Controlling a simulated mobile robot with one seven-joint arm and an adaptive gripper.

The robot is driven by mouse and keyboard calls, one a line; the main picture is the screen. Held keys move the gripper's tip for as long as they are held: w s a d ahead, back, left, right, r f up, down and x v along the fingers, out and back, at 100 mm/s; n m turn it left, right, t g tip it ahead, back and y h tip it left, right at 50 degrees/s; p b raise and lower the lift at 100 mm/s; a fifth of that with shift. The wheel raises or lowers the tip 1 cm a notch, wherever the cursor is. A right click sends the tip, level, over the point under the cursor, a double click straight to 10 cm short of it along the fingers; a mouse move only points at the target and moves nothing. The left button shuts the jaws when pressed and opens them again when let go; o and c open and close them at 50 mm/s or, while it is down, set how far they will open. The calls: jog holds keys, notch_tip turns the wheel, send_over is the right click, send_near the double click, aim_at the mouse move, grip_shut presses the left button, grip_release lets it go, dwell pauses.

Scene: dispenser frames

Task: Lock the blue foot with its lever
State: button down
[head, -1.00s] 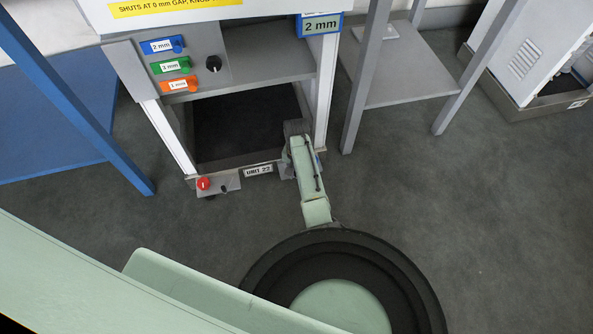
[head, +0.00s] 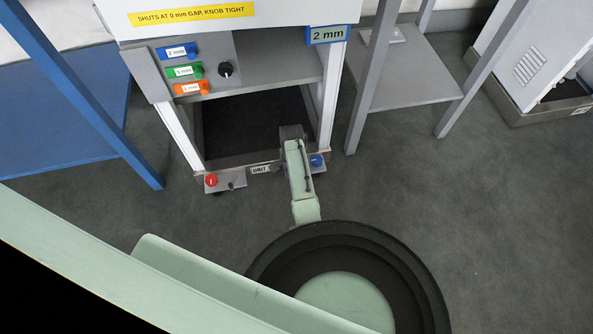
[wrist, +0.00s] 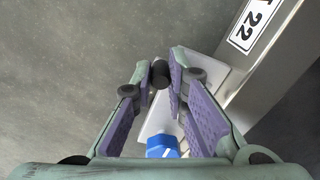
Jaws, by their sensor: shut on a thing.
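The blue foot knob (head: 316,160) sits on a small metal plate at the front right corner of the dispenser frame in the head view. In the wrist view the blue knob (wrist: 163,146) shows at the bottom between my fingers, on a pale plate. The foot's black lever (wrist: 160,73) stands between the fingertips. My gripper (wrist: 164,82) is shut on this lever, its purple pads at both sides. In the head view my pale green arm hides most of the gripper and the lever.
A red foot knob (head: 211,180) with its own plate is at the front left corner. The unit label (wrist: 252,24) is on the lower bar beside my fingers. A grey stand (head: 405,90) is to the right, a blue one (head: 65,125) to the left.

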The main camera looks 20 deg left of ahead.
jog(key=shift+s+a+m+p, duration=0.15)
jog(key=shift+a+m, duration=0.4)
jog(key=shift+m, duration=0.55)
jog(key=shift+s+a+m+p, duration=0.15)
jog(key=shift+a+m, duration=0.4)
jog(key=shift+m, duration=0.55)
jog(key=shift+w, duration=0.1)
jog(key=c, duration=1.6)
grip_release()
jog(key=shift+o, duration=0.2)
notch_tip(320, 180, up, 12)
